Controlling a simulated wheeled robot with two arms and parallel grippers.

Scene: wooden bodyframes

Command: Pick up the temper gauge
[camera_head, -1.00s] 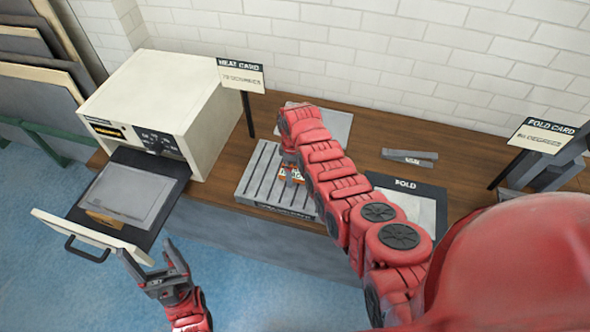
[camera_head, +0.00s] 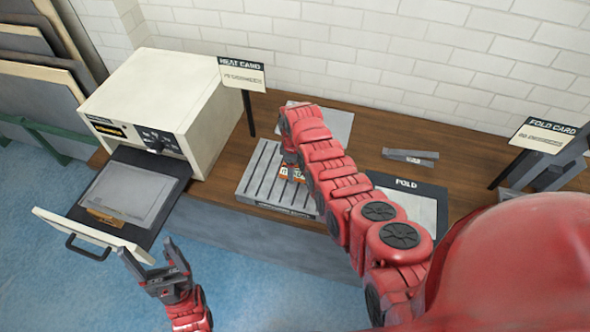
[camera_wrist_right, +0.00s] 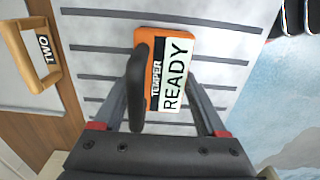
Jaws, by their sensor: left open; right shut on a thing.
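The temper gauge (camera_wrist_right: 165,72) is an orange block with a label reading TEMPER READY. It is at the slatted grey rack in the right wrist view, and a bit of its orange shows in the head view (camera_head: 291,173). My right gripper (camera_wrist_right: 162,100) is shut on it; a dark upright bar, perhaps its handle, stands between the fingers. I cannot tell whether the gauge touches the rack. In the head view my right arm hides most of this gripper. My left gripper (camera_head: 155,256) is open and empty, over the blue floor in front of the oven drawer.
The slatted rack (camera_head: 256,183) lies on the wooden bench. A white oven (camera_head: 165,100) has its drawer open, with a sheet (camera_head: 128,194) on the tray. A FOLD mat (camera_head: 424,207), a grey piece (camera_head: 410,156) and sign posts stand right. A wooden handle marked TWO (camera_wrist_right: 33,52) is beside the rack.

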